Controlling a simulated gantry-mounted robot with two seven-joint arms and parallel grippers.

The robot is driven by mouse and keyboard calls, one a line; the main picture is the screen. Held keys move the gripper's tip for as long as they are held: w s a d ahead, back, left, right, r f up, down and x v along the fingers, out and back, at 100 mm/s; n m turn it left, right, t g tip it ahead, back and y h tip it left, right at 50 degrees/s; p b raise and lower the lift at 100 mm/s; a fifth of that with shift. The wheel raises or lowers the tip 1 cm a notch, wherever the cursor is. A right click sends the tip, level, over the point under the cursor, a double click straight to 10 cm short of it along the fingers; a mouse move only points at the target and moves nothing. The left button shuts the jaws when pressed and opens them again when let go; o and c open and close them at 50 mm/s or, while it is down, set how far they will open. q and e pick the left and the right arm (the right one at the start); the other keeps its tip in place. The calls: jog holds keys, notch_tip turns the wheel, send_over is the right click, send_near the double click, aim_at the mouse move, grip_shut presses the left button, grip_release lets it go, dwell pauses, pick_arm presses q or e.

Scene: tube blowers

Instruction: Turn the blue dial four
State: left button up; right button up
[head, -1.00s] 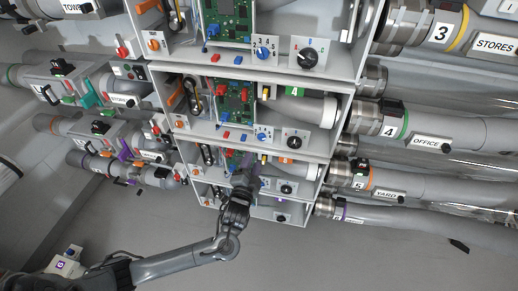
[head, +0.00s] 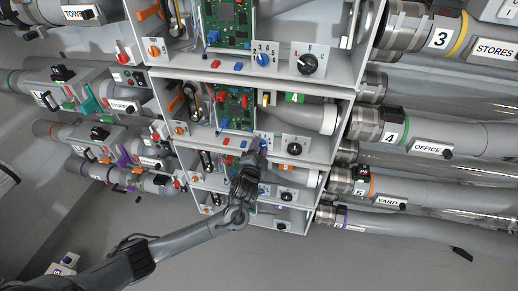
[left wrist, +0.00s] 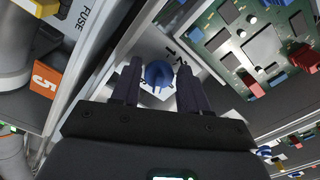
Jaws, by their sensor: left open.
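The blue dial (left wrist: 158,73) sits on a pale panel with printed numbers beside it. In the left wrist view it shows between the two dark fingers of my left gripper (left wrist: 159,86), with a small gap on each side. The fingers are open, and whether they reach around the dial in depth is unclear. In the head view my left gripper (head: 256,152) is at the panel below the bay with the green 4 label (head: 293,98), and it covers part of the dial there. My right gripper is not in view.
A black knob (head: 294,149) is just right of the dial. A second blue dial (head: 263,59) is on the panel above. A circuit board (left wrist: 245,40) and an orange 5 label (left wrist: 46,79) are close by. Grey shelf walls surround the dial.

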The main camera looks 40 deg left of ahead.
pick_arm(q)
jog(key=c, duration=0.7)
jog(key=shift+n, duration=0.3)
jog(key=shift+d+f+n+p, duration=0.15)
jog(key=shift+n+p, duration=0.1)
jog(key=shift+n, duration=1.55)
jog(key=shift+f+n+p, duration=0.1)
jog(key=shift+n+p, duration=0.15)
jog(key=shift+n, duration=1.55)
jog(key=o, duration=0.7)
